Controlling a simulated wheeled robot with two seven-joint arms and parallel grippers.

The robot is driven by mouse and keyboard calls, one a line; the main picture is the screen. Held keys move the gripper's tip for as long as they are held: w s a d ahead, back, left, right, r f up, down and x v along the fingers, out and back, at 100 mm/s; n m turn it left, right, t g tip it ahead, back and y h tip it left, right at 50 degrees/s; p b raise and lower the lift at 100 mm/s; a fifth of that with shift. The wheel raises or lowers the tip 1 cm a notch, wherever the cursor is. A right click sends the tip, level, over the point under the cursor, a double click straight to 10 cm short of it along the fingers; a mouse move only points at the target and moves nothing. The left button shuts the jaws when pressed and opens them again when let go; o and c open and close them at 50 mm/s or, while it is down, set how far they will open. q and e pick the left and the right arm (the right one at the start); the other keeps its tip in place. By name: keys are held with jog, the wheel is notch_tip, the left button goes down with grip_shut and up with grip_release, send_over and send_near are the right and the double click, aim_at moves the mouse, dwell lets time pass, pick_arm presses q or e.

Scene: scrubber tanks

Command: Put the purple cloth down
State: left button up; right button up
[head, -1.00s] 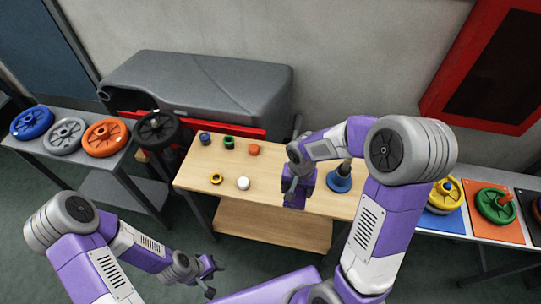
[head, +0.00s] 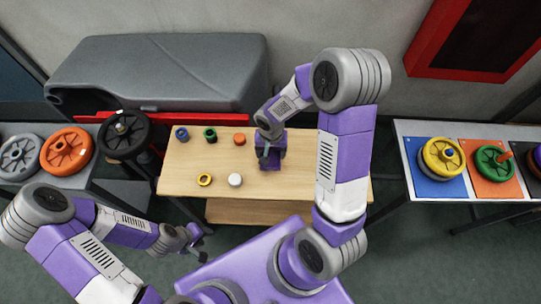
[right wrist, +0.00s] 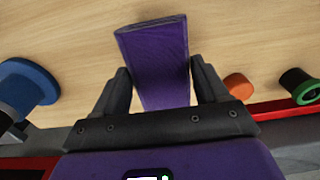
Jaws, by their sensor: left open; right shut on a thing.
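The purple cloth (right wrist: 155,55) shows in the right wrist view as a flat folded strip between the two black fingers of my right gripper (right wrist: 160,78). My right gripper is shut on it, low over the light wood table (head: 185,178). I cannot tell whether the cloth's far end touches the wood. In the head view my right gripper (head: 268,154) is over the middle of the table, and the cloth is hard to separate from the purple wrist. My left gripper (head: 198,243) is open and empty in front of the table's left side.
Small blue (head: 181,134), green (head: 210,134) and orange (head: 239,139) pieces stand along the table's back, with a yellow ring (head: 204,180) and white piece (head: 235,180) in front. A blue base with a dark post (right wrist: 30,82) is near the cloth. Wheels stand on both side tables.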

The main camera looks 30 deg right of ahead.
aim_at(271, 153)
jog(key=shift+f+b, duration=0.3)
jog(key=shift+f, duration=1.15)
jog(key=shift+f, duration=0.1)
jog(key=o, duration=0.6)
jog(key=shift+f, duration=0.1)
jog(key=shift+c, duration=0.2)
jog(key=o, duration=0.5)
jog(key=shift+c, duration=0.2)
jog(key=shift+r, duration=0.2)
jog(key=shift+w+r, duration=0.1)
jog(key=shift+r, duration=0.25)
notch_tip(271, 153, up, 11)
jog(key=p, duration=0.3)
jog(key=shift+r, duration=0.2)
